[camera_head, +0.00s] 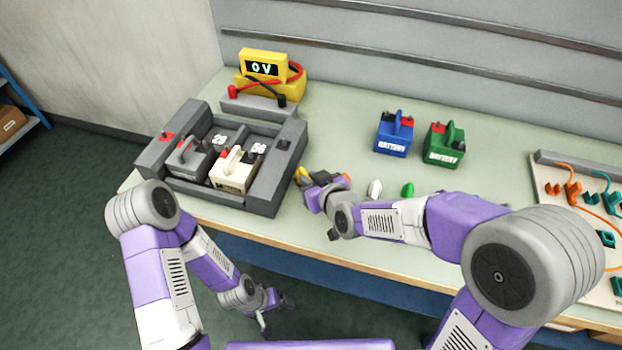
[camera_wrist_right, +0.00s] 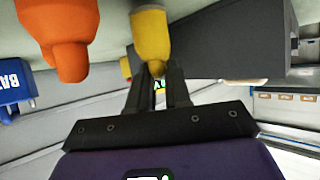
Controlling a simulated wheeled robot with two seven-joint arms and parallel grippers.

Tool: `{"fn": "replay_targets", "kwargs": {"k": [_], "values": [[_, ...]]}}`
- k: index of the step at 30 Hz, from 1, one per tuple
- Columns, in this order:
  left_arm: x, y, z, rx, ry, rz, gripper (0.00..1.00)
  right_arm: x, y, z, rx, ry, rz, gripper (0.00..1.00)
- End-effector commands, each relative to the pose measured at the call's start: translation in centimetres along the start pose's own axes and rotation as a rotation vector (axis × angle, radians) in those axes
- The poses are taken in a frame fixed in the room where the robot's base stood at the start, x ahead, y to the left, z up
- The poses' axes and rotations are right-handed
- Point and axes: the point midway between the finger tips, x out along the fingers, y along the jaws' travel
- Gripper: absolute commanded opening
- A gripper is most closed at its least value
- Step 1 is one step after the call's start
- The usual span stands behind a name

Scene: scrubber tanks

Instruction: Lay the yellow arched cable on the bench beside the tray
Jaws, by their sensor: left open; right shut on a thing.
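The yellow arched cable (camera_head: 302,174) is at my right gripper (camera_head: 312,183), just right of the grey tray (camera_head: 270,185). In the right wrist view, the yellow piece (camera_wrist_right: 150,36) sits at the fingertips of my right gripper (camera_wrist_right: 158,78), which is shut on it. Only part of the cable shows, and I cannot tell whether it touches the bench (camera_head: 345,225). My left gripper (camera_head: 275,310) is open and empty, low in front of the bench and away from the tray.
The tray holds a grey battery (camera_head: 190,158) and a white battery (camera_head: 233,172). A yellow meter (camera_head: 263,66) reading 0 V stands behind it. Blue (camera_head: 394,136) and green (camera_head: 444,146) batteries stand right. An orange piece (camera_wrist_right: 66,40) is beside my right gripper; small white (camera_head: 375,188) and green (camera_head: 408,190) pieces lie nearby.

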Motion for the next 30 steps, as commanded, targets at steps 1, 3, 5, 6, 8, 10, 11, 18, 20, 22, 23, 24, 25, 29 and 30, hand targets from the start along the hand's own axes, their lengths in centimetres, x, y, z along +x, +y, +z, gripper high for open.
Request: {"fn": "replay_targets", "kwargs": {"k": [1, 3, 5, 6, 8, 10, 11, 18, 20, 22, 23, 24, 25, 29, 30], "values": [[0.0, 0.0, 0.0, 0.000, 0.000, 0.000, 0.83, 0.0, 0.0, -0.1, 0.000, 0.001, 0.000, 0.00], [0.0, 0.0, 0.0, 0.000, 0.000, 0.000, 0.83, 0.0, 0.0, -0.1, 0.000, 0.001, 0.000, 0.00], [0.0, 0.0, 0.0, 0.000, 0.000, 0.000, 0.83, 0.0, 0.0, 0.0, 0.000, 0.001, 0.000, 0.00], [0.1, 0.0, 0.0, 0.000, 0.000, 0.000, 0.83, 0.0, 0.0, 0.0, 0.000, 0.001, 0.000, 0.00], [0.1, -0.1, 0.0, 0.000, 0.000, 0.000, 0.83, 0.1, 0.0, 0.1, 0.000, 0.001, 0.000, 0.00], [0.3, -0.1, 0.0, 0.000, 0.000, 0.000, 0.83, 0.1, 0.0, 0.2, 0.000, 0.001, 0.000, 0.00], [0.3, -0.1, 0.0, 0.000, 0.000, 0.000, 0.83, 0.2, 0.0, 0.3, 0.000, 0.001, 0.000, 0.00], [0.8, -0.3, 0.0, 0.000, 0.000, 0.000, 0.83, 0.4, 0.0, 0.7, 0.000, 0.001, 0.000, 0.00], [0.9, -0.3, 0.0, 0.000, 0.000, 0.000, 0.83, 0.5, 0.0, 0.8, 0.000, 0.001, 0.000, 0.00], [1.0, -0.4, -0.1, 0.000, 0.000, 0.000, 0.83, 0.6, 0.0, 1.0, 0.000, 0.001, 0.000, 0.00], [0.9, -0.3, 0.0, 0.000, 0.000, 0.000, 0.83, 0.5, 0.0, 0.9, 0.000, 0.001, 0.000, 0.23], [0.9, -0.3, 0.0, 0.000, 0.000, 0.000, 0.83, 0.5, 0.0, 0.9, 0.000, 0.001, 0.000, 0.29], [0.9, -0.3, 0.0, 0.000, 0.000, 0.000, 0.83, 0.5, 0.0, 0.9, 0.000, 0.001, 0.000, 0.33], [0.9, -0.3, 0.0, 0.000, 0.000, 0.000, 0.83, 0.5, 0.0, 0.9, 0.000, 0.001, 0.000, 0.48], [0.9, -0.3, 0.0, 0.000, 0.000, 0.000, 0.83, 0.5, 0.0, 0.9, 0.000, 0.000, 0.000, 0.48]]}}
